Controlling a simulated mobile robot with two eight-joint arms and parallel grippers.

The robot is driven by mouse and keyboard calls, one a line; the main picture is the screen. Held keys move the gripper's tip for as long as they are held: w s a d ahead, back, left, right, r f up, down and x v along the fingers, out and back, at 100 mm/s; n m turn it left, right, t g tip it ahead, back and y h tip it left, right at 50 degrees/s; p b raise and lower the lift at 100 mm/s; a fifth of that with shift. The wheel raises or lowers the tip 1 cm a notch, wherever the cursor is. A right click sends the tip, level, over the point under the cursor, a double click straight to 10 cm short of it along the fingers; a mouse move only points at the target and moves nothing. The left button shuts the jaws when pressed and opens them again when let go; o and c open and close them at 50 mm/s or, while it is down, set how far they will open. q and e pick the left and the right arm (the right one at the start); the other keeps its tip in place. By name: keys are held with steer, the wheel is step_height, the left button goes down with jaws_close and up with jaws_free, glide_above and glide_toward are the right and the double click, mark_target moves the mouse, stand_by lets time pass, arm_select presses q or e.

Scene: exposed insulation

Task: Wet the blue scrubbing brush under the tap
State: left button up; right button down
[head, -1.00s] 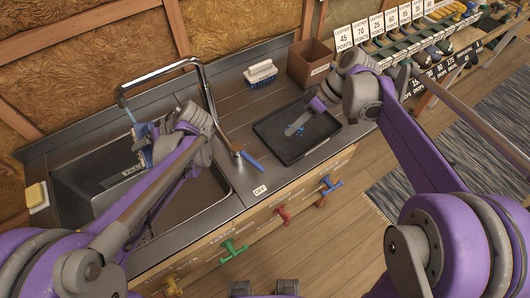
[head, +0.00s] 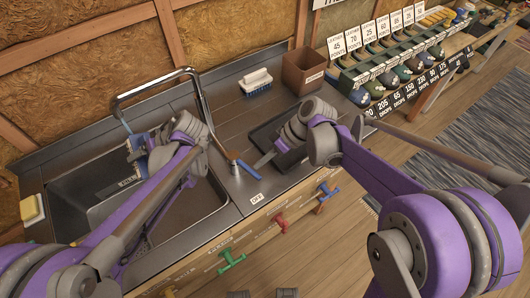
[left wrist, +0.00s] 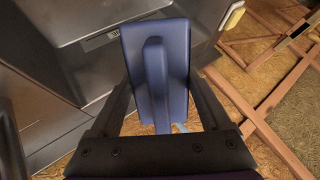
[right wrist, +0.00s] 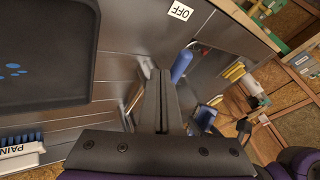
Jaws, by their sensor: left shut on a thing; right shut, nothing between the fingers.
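The blue scrubbing brush (left wrist: 157,70) is clamped between my left gripper's fingers (left wrist: 163,100). In the head view my left gripper (head: 136,150) holds the brush (head: 142,141) over the sink (head: 74,190), below the end of the tap (head: 155,84). The tap's blue lever (head: 247,168) sticks out over the counter, pointing toward the OFF label (head: 257,198). My right gripper (head: 262,161) is shut and empty, close to the lever's free end. In the right wrist view the lever (right wrist: 182,66) is just beside the fingertips (right wrist: 155,76); contact is unclear.
A black tray (head: 265,135) lies under my right arm. A white brush with blue bristles (head: 256,82) and a brown box (head: 304,72) stand behind it. A yellow sponge (head: 32,208) sits at the sink's left edge. Coloured handles (head: 279,222) stick out from the counter front.

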steer(key=shift+s+a, duration=0.1)
stand_by(0.3)
steer(key=shift+s+a+m+t, duration=0.25)
steer(key=shift+s+m+t, duration=0.15)
steer(key=shift+s+m, duration=0.2)
steer(key=shift+s+a, duration=0.25)
steer(key=shift+s, duration=0.05)
steer(key=shift+w+d, duration=0.2)
steer(key=d, duration=0.1)
steer(key=w+d, duration=0.1)
steer(key=d, duration=0.1)
steer(key=shift+w+d+r, duration=0.15)
steer(key=shift+w+d, duration=0.15)
steer(key=shift+w, duration=0.1)
steer(key=v, duration=0.9)
steer(key=shift+s+r, duration=0.25)
steer(key=shift+s, duration=0.2)
